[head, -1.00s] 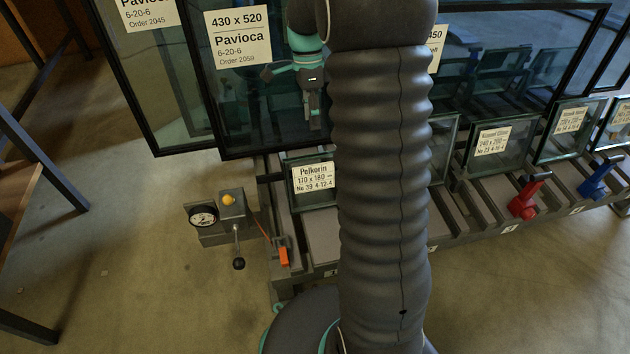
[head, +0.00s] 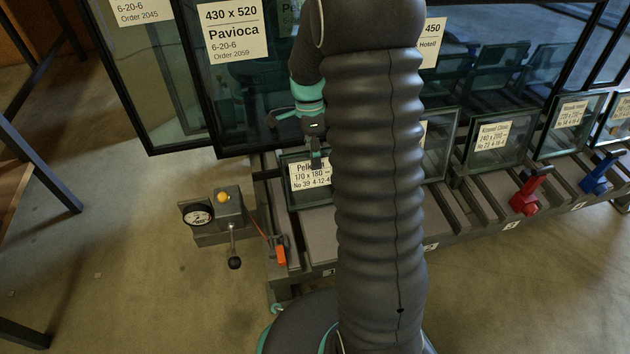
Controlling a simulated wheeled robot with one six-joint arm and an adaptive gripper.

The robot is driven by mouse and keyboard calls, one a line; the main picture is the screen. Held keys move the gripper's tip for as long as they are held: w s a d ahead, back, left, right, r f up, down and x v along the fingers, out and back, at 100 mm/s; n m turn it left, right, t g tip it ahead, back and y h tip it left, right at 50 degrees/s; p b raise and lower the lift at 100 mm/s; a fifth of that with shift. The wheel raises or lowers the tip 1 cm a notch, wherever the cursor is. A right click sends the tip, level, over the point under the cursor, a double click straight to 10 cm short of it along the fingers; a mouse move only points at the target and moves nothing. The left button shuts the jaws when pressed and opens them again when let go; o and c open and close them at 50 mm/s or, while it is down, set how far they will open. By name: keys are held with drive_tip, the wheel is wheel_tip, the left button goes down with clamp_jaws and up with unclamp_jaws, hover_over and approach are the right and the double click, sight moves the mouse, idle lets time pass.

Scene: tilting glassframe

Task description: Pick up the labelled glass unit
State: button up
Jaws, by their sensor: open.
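Several glass units carry white labels. The small one marked Pelkorin 170 x 180 (head: 297,198) stands upright in the rack's left end, partly hidden by my arm. My gripper (head: 316,160) is open and empty, with its fingers pointing down over the top of this unit and overlapping its label in the picture. I cannot tell whether it touches the glass. A large unit marked 430 x 520 Pavioca (head: 225,100) stands behind to the left.
More small labelled units stand to the right, one of them marked 240 x 200 (head: 497,147). A red clamp (head: 526,195) and a blue clamp (head: 597,178) sit on the rack front. A gauge box with a lever (head: 228,205) stands left. My arm hides the rack's middle.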

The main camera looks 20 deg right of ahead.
drive_tip(key=shift+f, duration=0.1)
clamp_jaws()
idle(0.4)
wheel_tip(320, 180, up, 10)
drive_tip(key=shift+f+p, duration=0.2)
drive_tip(key=shift+p, duration=0.85)
drive_tip(key=shift+r, duration=0.3)
drive_tip(key=shift+s, duration=0.1)
